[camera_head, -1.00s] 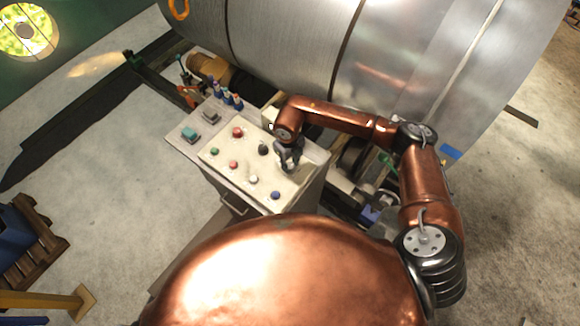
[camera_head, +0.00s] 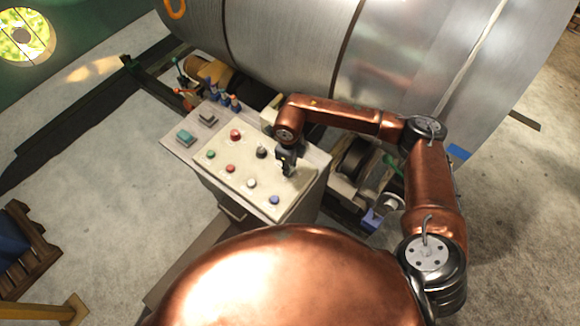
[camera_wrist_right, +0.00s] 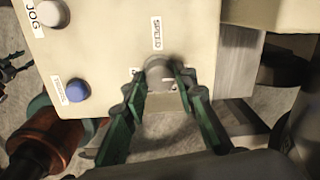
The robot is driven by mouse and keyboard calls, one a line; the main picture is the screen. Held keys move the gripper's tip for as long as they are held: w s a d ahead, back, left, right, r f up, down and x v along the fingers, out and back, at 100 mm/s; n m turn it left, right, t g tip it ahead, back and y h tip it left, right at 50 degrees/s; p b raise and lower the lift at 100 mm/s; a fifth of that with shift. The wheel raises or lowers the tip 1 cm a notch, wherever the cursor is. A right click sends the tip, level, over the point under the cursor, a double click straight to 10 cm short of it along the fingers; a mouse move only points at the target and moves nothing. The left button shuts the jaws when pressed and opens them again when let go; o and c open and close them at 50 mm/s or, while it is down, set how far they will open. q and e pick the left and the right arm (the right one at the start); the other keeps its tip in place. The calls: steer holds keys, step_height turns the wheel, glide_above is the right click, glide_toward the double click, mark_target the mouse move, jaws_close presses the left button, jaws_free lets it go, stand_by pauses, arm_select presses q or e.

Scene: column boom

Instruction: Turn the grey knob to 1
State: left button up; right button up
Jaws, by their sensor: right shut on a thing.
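The grey knob (camera_wrist_right: 158,72) is on the cream control panel (camera_wrist_right: 105,55), below a label reading SPEED. My right gripper (camera_wrist_right: 161,80) has its two green fingers on either side of the knob, shut on it. The knob's pointer and scale marks are too blurred or covered to read. In the head view, my right gripper (camera_head: 287,168) is at the right side of the panel (camera_head: 238,188), and hides the knob there.
A blue button (camera_wrist_right: 77,90) and a pale button (camera_wrist_right: 53,13) labelled JOG are left of the knob. Red (camera_head: 235,134), green (camera_head: 210,154) and black (camera_head: 261,152) controls share the panel. A large metal cylinder (camera_head: 290,50) stands behind the console.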

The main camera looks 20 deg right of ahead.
steer(key=o, duration=1.2)
steer(key=shift+c, duration=0.2)
steer(key=shift+r, duration=0.1)
step_height(320, 180, up, 12)
steer(key=shift+s+a, duration=0.2)
